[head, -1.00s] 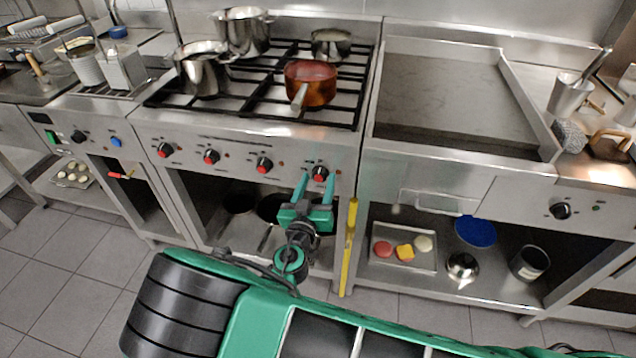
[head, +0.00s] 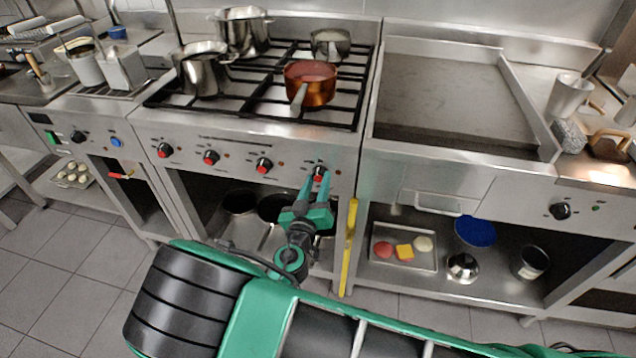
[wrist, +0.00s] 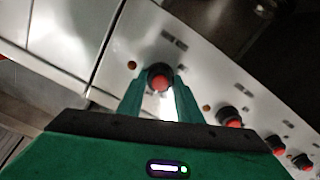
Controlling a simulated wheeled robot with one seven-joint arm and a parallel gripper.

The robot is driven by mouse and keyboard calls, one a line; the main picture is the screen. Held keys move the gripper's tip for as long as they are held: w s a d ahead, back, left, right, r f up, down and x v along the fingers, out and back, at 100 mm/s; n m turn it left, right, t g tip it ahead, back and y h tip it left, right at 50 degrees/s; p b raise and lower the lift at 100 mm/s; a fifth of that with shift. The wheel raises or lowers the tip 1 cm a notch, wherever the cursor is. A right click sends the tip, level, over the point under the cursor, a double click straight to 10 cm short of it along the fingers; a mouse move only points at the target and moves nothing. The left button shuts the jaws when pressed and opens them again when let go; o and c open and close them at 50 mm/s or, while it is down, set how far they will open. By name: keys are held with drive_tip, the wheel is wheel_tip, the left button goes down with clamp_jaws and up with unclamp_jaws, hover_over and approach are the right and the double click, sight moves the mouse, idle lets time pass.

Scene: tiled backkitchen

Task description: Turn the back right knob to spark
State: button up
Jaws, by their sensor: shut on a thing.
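A row of black knobs with red faces runs along the stove's front panel (head: 230,150). The rightmost knob (head: 319,171) is between the fingertips of my gripper (head: 317,180), which is shut on it. In the wrist view the same knob (wrist: 160,76) shows its red face between the two green fingers (wrist: 158,92). The other knobs, such as the one beside it (head: 264,165), are free. The markings around the held knob are too small to read.
A copper pan (head: 311,84) and several steel pots stand on the burner grates. A yellow upright bar (head: 350,245) stands just right of my gripper. A griddle drawer handle (head: 440,203) juts out further right. Open shelves lie below the panel.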

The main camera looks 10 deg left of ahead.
drive_tip(key=n, duration=0.5)
drive_tip(key=shift+a, duration=0.1)
drive_tip(key=shift+n, duration=0.3)
idle(0.4)
drive_tip(key=o, duration=1)
drive_tip(key=shift+o, duration=0.2)
drive_tip(key=s, duration=1)
drive_tip(key=shift+s, duration=0.4)
